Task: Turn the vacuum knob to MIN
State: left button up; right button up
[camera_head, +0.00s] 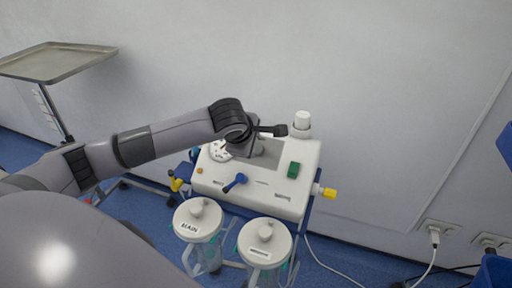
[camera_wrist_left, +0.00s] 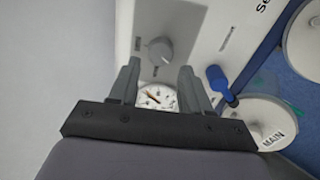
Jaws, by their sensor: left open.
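The vacuum knob (camera_wrist_left: 160,50) is a round grey knob on a grey panel of the white suction unit (camera_head: 235,180). In the wrist view it shows just past my left fingertips, roughly centred between them. The fingers look apart from it, with no contact visible. My left gripper (camera_wrist_left: 159,70) is open and empty. In the head view this gripper (camera_head: 272,131) hangs over the back of the unit, and the knob is hard to make out beneath it. A round dial gauge (camera_wrist_left: 155,97) lies between the fingers in the wrist view, partly hidden by the gripper body. My right gripper is not in view.
A blue lever (camera_head: 235,181) and green switch (camera_head: 293,169) are on the unit's top. A white cap (camera_head: 302,120) rises at its back corner. Two lidded jars (camera_head: 197,218) hang in front. A metal tray (camera_head: 55,62) stands far left. The wall is close behind.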

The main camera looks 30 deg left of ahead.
aim_at(256, 149)
pick_arm(q)
jog(key=shift+x, duration=2.3)
jog(key=shift+c, duration=0.3)
jog(key=c, duration=0.7)
